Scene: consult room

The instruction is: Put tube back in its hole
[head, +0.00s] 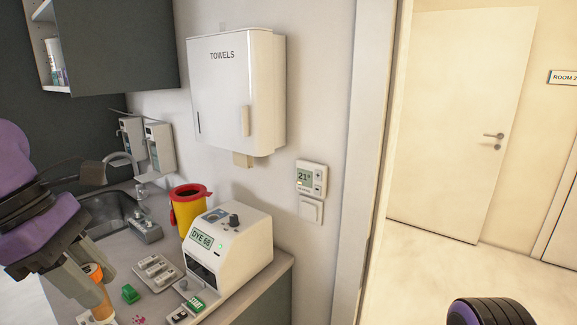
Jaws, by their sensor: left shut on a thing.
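My left gripper (84,277) reaches down from the left edge over the counter. Its fingers are shut on an orange tube (98,285), which stands roughly upright between them at the lower left. The tube's lower end is near the bottom edge of the picture, and I cannot tell whether it touches anything. A hole for the tube cannot be made out. A grey rack-like tray (158,272) with pale pieces lies right of the gripper. My right gripper is not in view.
A small green block (130,293) and pink spots (138,320) lie nearby. Behind are a yellow-red bin (187,212) and a sink (105,212).

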